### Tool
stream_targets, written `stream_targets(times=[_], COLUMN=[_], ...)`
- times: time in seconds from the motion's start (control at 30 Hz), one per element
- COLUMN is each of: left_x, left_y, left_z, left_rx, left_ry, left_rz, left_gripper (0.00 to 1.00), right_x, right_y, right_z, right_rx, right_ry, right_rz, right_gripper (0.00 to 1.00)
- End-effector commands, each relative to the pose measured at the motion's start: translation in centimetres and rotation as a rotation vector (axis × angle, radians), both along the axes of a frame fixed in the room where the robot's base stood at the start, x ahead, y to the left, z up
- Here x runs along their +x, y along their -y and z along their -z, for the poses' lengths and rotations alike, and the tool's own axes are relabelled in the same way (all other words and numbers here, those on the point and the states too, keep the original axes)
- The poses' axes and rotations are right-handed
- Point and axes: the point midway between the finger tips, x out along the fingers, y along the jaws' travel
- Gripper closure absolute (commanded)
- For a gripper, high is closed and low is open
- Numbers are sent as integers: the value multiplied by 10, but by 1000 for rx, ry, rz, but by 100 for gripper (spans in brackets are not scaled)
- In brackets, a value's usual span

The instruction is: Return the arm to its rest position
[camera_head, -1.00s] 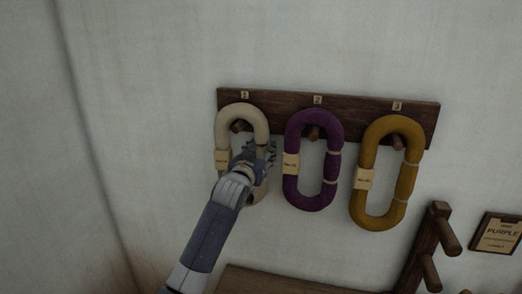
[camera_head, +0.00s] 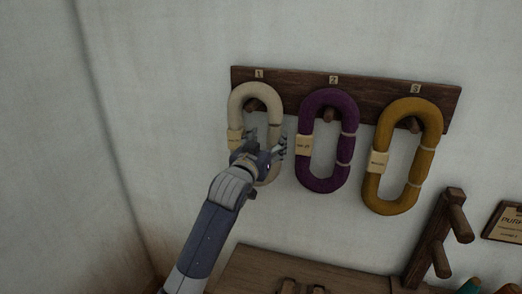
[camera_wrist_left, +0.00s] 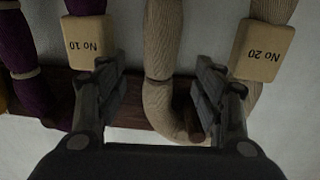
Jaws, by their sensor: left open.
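My left gripper (camera_head: 266,147) is open in front of the cream yarn hank (camera_head: 240,100), which hangs on the peg marked 1. The hank shows behind and between the open fingers in the left wrist view (camera_wrist_left: 162,50); I cannot tell whether the fingers touch it. In that view the left gripper (camera_wrist_left: 160,85) has nothing clamped in it. The gripper and forearm hide the lower part of the cream hank in the head view. My right gripper does not show.
A purple hank (camera_head: 307,115) and a mustard hank (camera_head: 433,120) hang beside it on the dark wooden rail (camera_head: 290,84). A wooden peg stand (camera_head: 431,235) and a sign (camera_head: 505,222) are at the right. A wooden surface (camera_head: 255,262) lies below. The wall at left is bare.

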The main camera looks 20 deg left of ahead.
Motion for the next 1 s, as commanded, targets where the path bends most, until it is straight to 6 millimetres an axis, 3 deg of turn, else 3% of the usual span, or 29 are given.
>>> stream_targets(times=[0.2,0.43,0.53,0.67,0.77,0.9,1.0], left_x=[-32,-50,-57,-80,-115,-179,-232], left_y=[-3,-4,-5,-7,-11,-16,-19], left_z=[1,2,16,68,126,202,248], left_rx=[0,1,5,18,39,71,95], left_ry=[-2,-4,-34,-154,-297,-514,-668], left_rz=[0,0,-2,-8,-13,-15,-9], left_gripper=[38,38,38,38,38,38,38], right_x=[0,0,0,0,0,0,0], right_y=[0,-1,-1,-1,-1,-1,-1], right_z=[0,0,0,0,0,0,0], right_rx=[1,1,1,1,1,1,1], right_ry=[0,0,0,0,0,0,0], right_rz=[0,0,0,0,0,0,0], right_gripper=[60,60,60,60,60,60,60])
